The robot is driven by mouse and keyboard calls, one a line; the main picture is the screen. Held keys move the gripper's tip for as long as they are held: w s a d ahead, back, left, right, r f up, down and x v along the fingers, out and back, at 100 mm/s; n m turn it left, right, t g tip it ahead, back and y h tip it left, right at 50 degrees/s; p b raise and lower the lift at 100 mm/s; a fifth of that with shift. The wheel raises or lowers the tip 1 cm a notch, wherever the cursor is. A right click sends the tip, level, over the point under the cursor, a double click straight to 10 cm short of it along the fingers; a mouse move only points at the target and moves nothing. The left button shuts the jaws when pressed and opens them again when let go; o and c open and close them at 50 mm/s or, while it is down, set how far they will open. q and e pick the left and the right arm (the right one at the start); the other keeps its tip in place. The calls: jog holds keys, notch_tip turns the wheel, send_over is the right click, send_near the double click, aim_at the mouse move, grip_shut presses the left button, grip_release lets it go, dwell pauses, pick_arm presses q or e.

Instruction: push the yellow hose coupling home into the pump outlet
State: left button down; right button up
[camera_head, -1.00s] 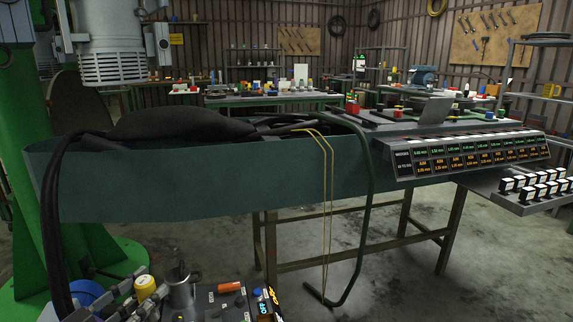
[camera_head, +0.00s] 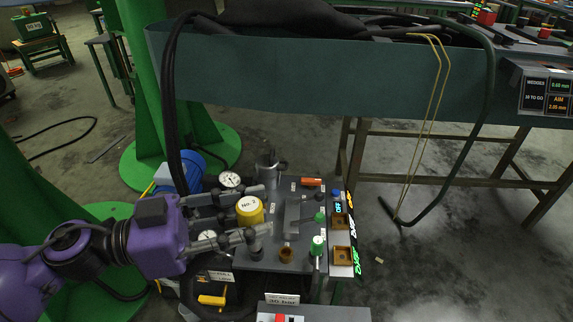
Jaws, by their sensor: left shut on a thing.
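A short yellow cylinder (camera_head: 249,211), marked with a white label, stands at the pump bench; I take it for the yellow hose coupling. My left gripper (camera_head: 256,213), on a purple wrist, reaches in from the left with its grey fingers on either side of this cylinder, shut on it. The pump outlet cannot be made out; the cylinder and fingers cover what lies beneath, so I cannot tell how deep the coupling sits. My right gripper is not in view.
Pressure gauges (camera_head: 230,180) stand close by the fingers. A metal jug (camera_head: 269,168) stands behind. A green-topped knob (camera_head: 317,245) and an orange piece (camera_head: 311,182) are on the bench's right. Black hoses (camera_head: 171,100) hang behind. The floor at right is mostly clear.

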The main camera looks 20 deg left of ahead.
aim_at(255, 197)
pick_arm(q)
jog(key=shift+w+d+r, duration=0.1)
jog(key=shift+w+r, duration=0.1)
jog(key=shift+r, duration=0.2)
jog(key=w, duration=0.2)
jog(key=shift+w+a+r+n+t+y, duration=0.3)
jog(key=shift+w+a+r, duration=0.05)
jog(key=shift+w, duration=0.05)
jog(key=w+a+f+n+t+y+b, duration=0.1)
jog(key=w+a+f+n+t+y, duration=0.3)
jog(key=w+f, duration=1.1)
jog(key=f, duration=0.6)
jog(key=w+d+f+y, duration=0.1)
jog(key=w+f, duration=0.3)
jog(key=f, duration=0.6)
jog(key=shift+w+d+f+n+t+b, duration=0.2)
jog(key=shift+d+f+n+t+b, duration=0.1)
jog(key=shift+f+t+b, duration=0.1)
